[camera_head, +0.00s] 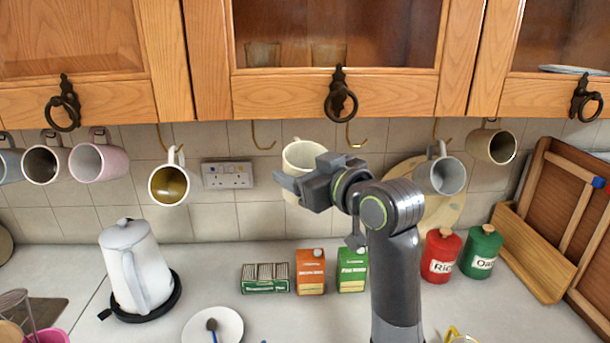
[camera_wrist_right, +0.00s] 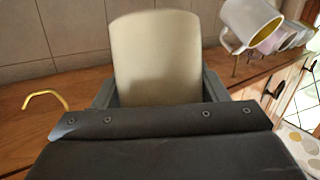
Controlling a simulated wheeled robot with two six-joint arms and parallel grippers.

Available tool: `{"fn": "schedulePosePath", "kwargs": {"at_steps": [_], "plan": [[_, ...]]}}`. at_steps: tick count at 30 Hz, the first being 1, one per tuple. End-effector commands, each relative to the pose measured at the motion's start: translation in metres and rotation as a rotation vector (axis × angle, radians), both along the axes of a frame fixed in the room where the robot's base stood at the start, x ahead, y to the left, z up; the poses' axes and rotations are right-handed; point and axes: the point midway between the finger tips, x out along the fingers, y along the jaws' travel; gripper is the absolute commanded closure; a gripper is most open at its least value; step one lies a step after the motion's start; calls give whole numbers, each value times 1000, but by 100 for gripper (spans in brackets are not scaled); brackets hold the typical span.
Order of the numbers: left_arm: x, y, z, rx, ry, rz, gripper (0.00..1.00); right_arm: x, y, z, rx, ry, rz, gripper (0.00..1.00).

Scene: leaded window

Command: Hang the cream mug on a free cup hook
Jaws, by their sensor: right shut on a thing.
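The cream mug (camera_head: 301,155) is held up below the cabinets, in front of the tiled wall. My right gripper (camera_head: 300,187) is shut on it; in the right wrist view the mug (camera_wrist_right: 156,57) stands between the fingers. Two free brass cup hooks show under the middle cabinet: one (camera_head: 263,140) up and left of the mug, one (camera_head: 352,138) up and right of it. The mug is apart from both in the picture; its depth relative to them is hard to judge. A bare hook (camera_wrist_right: 47,97) shows left of the mug in the wrist view. The mug's handle is hidden. My left gripper is not in view.
A white mug with yellow inside (camera_head: 170,184) hangs to the left, a grey mug (camera_head: 441,175) to the right; several more hang further out. Below on the counter are a kettle (camera_head: 135,270), tea boxes (camera_head: 310,272), a red tin (camera_head: 440,256) and a plate (camera_head: 200,325).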

Motion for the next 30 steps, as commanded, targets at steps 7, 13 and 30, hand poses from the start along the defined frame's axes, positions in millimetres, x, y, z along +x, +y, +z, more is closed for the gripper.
{"fn": "schedulePosePath", "kwargs": {"at_steps": [7, 13, 30], "plan": [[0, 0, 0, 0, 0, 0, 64, 15, 1, 3, 0, -4, 1, 65], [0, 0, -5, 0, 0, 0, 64, 18, 10, 2, 3, -4, 1, 65], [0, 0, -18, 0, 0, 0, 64, 17, 45, 1, 2, -3, 1, 65]]}}
